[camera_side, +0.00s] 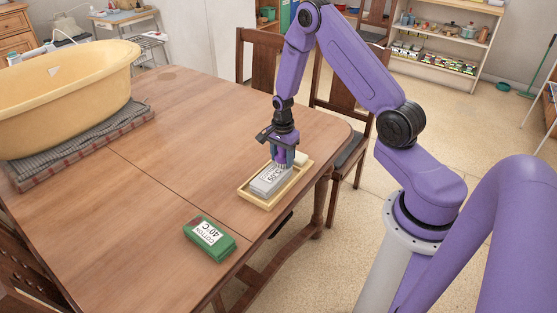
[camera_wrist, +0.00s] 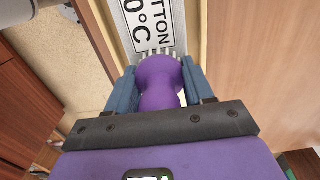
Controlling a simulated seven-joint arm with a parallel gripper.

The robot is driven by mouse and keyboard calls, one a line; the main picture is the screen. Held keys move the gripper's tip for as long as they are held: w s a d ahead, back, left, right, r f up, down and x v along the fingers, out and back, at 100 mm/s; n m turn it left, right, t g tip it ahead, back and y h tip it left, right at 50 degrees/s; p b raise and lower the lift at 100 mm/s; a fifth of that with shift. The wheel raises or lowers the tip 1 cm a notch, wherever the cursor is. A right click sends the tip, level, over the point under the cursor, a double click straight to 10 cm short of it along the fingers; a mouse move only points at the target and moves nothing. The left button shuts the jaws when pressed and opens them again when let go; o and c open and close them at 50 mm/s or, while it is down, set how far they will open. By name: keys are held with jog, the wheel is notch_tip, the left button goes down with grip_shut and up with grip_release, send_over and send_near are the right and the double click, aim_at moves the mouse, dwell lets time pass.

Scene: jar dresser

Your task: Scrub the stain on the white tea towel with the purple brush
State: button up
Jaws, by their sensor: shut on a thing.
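My gripper (camera_side: 284,162) is low over the right part of the table, at the far end of a shallow wooden tray (camera_side: 243,191). In the wrist view its two blue-grey fingers (camera_wrist: 158,76) are shut on the purple brush (camera_wrist: 160,92). The brush has a rounded purple body, and pale bristle tufts show at its far edge. Beside the brush lies a grey block labelled COTTON (camera_side: 268,181), inside the tray; its label also shows in the wrist view (camera_wrist: 150,25). I cannot make out a white tea towel or a stain in either view.
A green block labelled COTTON 40°C (camera_side: 209,239) lies on the wooden table (camera_side: 150,185) near its front edge. A chair (camera_side: 262,57) stands behind the table. The table's middle is clear.

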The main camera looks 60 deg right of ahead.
aim_at(275, 171)
jog(key=shift+d, duration=0.5)
jog(key=a, duration=0.5)
jog(key=shift+d, duration=2.3)
jog(key=shift+d+r, duration=0.15)
jog(key=shift+r, duration=3.9)
